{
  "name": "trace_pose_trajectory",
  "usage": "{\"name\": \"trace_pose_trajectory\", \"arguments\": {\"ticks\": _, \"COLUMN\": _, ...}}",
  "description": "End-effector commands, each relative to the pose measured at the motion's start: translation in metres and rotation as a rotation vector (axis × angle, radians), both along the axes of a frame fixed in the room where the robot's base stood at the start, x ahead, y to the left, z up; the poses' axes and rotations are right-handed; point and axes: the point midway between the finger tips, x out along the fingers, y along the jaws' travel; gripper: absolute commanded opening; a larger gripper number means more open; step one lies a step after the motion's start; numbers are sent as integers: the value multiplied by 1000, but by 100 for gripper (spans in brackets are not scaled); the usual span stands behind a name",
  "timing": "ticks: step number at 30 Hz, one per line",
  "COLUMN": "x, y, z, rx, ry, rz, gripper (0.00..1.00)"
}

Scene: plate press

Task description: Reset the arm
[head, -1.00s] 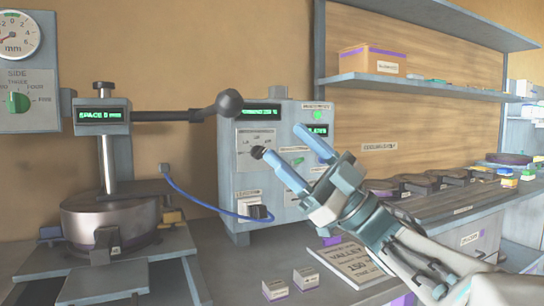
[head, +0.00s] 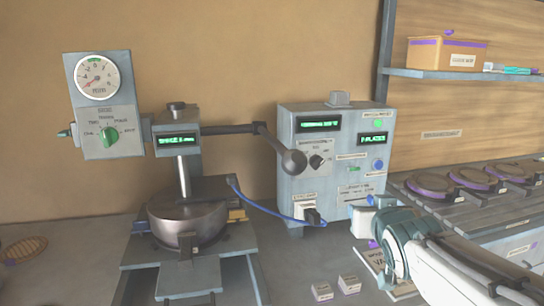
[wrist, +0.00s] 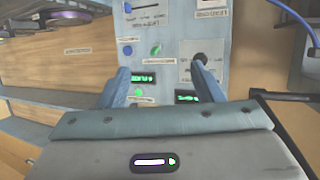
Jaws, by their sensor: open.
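My gripper (head: 368,211) is in the lower right of the head view, in front of the right side of the grey control box. Its blue fingers are foreshortened there. In the wrist view my gripper (wrist: 162,82) shows two blue fingers spread apart with nothing between them. The control box (wrist: 168,20) fills the space beyond them, upside down. In the head view the control box (head: 290,190) has green displays, a black dial (head: 318,161) and a blue button (head: 378,165). I cannot tell whether my fingers touch the box.
The press (head: 187,222) stands left, its lever with a ball knob (head: 294,162) reaching right before the box. A blue cable (head: 270,213) runs between them. Two small boxes (head: 349,284) lie on the bench. Dark round plates (head: 470,180) line the right rack; a shelf (head: 460,75) is above.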

Motion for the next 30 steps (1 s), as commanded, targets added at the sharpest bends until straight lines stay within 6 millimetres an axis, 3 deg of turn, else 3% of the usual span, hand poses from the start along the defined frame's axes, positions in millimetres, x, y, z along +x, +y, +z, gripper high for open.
{"name": "trace_pose_trajectory", "arguments": {"ticks": 1, "x": -11, "y": 3, "z": 5, "rx": 7, "ry": 90, "rz": -11, "gripper": 60}}
{"name": "trace_pose_trajectory", "arguments": {"ticks": 5, "x": -49, "y": 13, "z": -17, "rx": 25, "ry": 349, "rz": -26, "gripper": 60}}
{"name": "trace_pose_trajectory", "arguments": {"ticks": 9, "x": -100, "y": 29, "z": -34, "rx": 45, "ry": 620, "rz": -12, "gripper": 60}}
{"name": "trace_pose_trajectory", "arguments": {"ticks": 15, "x": -160, "y": 49, "z": -44, "rx": 70, "ry": 894, "rz": 29, "gripper": 60}}
{"name": "trace_pose_trajectory", "arguments": {"ticks": 21, "x": -182, "y": 54, "z": -48, "rx": 79, "ry": 987, "rz": 47, "gripper": 60}}
{"name": "trace_pose_trajectory", "arguments": {"ticks": 30, "x": -181, "y": 54, "z": -49, "rx": 79, "ry": 986, "rz": 46, "gripper": 60}}
